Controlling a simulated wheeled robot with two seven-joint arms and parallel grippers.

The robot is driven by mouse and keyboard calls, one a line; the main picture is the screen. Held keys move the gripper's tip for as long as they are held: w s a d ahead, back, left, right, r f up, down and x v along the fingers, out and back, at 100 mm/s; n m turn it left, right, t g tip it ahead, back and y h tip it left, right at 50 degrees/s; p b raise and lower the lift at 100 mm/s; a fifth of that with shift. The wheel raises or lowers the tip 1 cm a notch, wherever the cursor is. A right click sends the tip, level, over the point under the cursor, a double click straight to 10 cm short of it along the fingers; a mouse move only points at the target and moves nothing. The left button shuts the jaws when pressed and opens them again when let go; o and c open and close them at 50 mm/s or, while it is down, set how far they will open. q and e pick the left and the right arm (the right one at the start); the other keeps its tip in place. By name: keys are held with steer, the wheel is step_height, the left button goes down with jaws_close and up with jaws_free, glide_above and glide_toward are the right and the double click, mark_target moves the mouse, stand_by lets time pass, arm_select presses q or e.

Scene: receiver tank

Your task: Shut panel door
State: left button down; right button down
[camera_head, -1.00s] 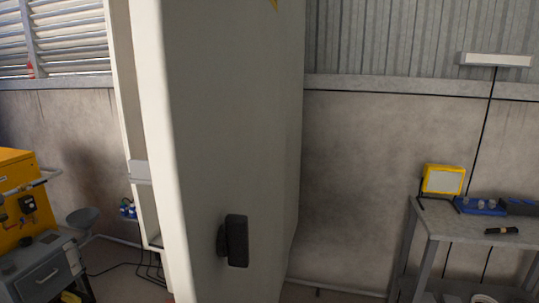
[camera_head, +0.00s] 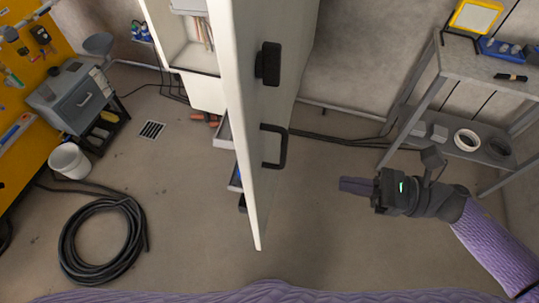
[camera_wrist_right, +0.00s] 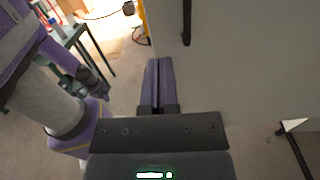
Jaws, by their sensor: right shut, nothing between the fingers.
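The panel door (camera_head: 245,110) is a tall off-white door standing open, seen almost edge-on in the head view. It carries a black latch block (camera_head: 268,64) and, lower down, a black pull handle (camera_head: 276,147). My right gripper (camera_head: 342,184) is shut and empty, right of the door and a little lower than the handle, with a gap between. In the right wrist view its closed fingers (camera_wrist_right: 158,60) point ahead, the door face (camera_wrist_right: 245,65) fills the right and the handle (camera_wrist_right: 187,20) shows at top. My left gripper (camera_wrist_right: 95,85) appears dark at left there; its jaws are unclear.
The open cabinet (camera_head: 193,55) with shelves and drawers stands behind the door. A metal table (camera_head: 475,60) stands right. The floor between door and table is mostly clear.

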mark_target(256, 168)
steer(key=p+x, duration=0.3)
steer(key=x, duration=1)
steer(key=shift+a+p, duration=0.15)
steer(key=shift+p, duration=0.15)
steer(key=shift+a, duration=0.3)
steer(key=shift+a, duration=0.1)
